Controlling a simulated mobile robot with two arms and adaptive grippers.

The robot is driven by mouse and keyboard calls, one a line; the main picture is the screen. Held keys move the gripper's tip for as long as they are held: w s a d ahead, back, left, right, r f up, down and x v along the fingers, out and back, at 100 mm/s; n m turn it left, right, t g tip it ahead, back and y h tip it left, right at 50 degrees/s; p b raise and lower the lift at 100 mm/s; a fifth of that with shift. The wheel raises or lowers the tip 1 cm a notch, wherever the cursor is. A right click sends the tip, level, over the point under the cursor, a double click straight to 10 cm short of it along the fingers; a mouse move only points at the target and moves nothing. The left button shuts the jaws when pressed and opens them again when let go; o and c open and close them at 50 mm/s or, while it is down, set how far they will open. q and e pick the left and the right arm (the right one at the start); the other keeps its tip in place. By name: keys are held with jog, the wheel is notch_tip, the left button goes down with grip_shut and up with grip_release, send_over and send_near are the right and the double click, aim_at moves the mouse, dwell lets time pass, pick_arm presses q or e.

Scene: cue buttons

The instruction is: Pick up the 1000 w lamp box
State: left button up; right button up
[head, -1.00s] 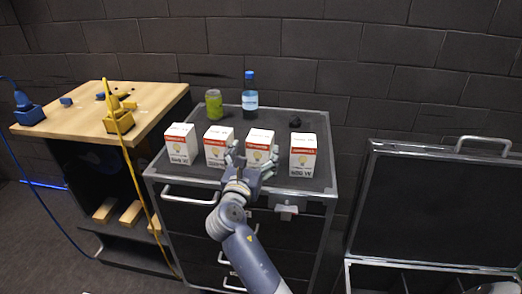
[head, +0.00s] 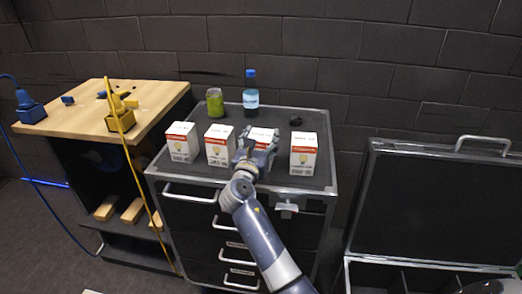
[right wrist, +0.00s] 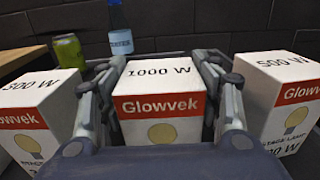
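The 1000 W lamp box (right wrist: 160,85) is white with a red Glowvek band and a bulb picture. In the head view this box (head: 262,131) is third from the left in a row on the cart top, partly hidden by my right gripper (head: 259,146). In the right wrist view, the fingers of my right gripper (right wrist: 160,75) stand on either side of the box, very close to its sides. I cannot tell whether they press on it. The box looks upright and level with its neighbours. My left gripper is not in view.
Similar boxes flank it: a left one (right wrist: 38,110) and a 500 W one (right wrist: 283,95). An open case (head: 435,205) is at right, a wooden-topped bench (head: 150,95) at left.

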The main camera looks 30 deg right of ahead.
jog(key=shift+c, duration=1.2)
